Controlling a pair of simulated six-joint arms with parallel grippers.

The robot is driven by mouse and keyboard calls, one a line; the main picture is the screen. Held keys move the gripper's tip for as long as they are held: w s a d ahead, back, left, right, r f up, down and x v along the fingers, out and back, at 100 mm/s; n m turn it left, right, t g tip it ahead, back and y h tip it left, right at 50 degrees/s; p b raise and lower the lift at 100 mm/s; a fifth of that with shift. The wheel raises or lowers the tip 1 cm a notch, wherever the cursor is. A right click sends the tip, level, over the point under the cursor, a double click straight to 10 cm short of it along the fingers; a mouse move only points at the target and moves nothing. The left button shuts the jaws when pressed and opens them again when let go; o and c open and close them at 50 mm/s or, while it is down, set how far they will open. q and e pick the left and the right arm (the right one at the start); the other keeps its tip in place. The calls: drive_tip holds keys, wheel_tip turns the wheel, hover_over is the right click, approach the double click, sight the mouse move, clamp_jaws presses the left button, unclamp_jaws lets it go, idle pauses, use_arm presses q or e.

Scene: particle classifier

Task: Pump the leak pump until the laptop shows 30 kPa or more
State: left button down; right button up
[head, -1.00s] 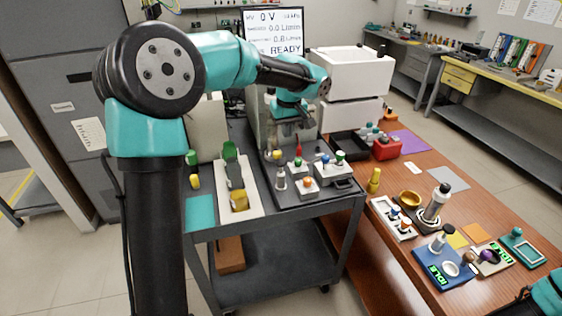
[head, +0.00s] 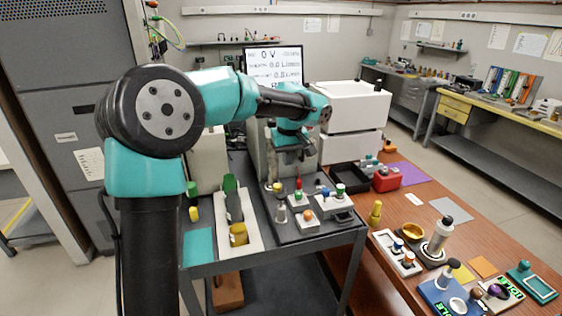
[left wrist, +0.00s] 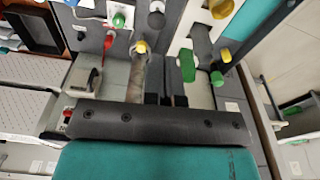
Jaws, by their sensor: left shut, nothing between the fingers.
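I cannot tell for sure which device is the leak pump. A small device with a yellow knob (head: 277,187) and a red-topped one (head: 298,184) stand on the dark cart near my left gripper (head: 291,160). The gripper hangs over the back of the cart, shut and empty, apart from the knobs. In the left wrist view my fingers (left wrist: 166,98) are together, with a yellow knob (left wrist: 140,47) just beyond them. A screen (head: 273,66) behind my arm reads 0 V and L/min values; I see no kPa reading. My right gripper is out of view.
White boxes (head: 350,105) stand behind right. The wooden table (head: 345,268) on the right holds several small tools.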

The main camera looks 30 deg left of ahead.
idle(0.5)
use_arm(q)
approach(282, 195)
drive_tip(key=shift+a, duration=0.15)
drive_tip(key=shift+f, duration=0.15)
drive_tip(key=shift+w+a+f, duration=0.1)
drive_tip(key=shift+f, duration=1.6)
drive_tip(key=shift+w+a+f, duration=0.15)
drive_tip(key=shift+f, duration=1.5)
drive_tip(key=shift+f, duration=0.1)
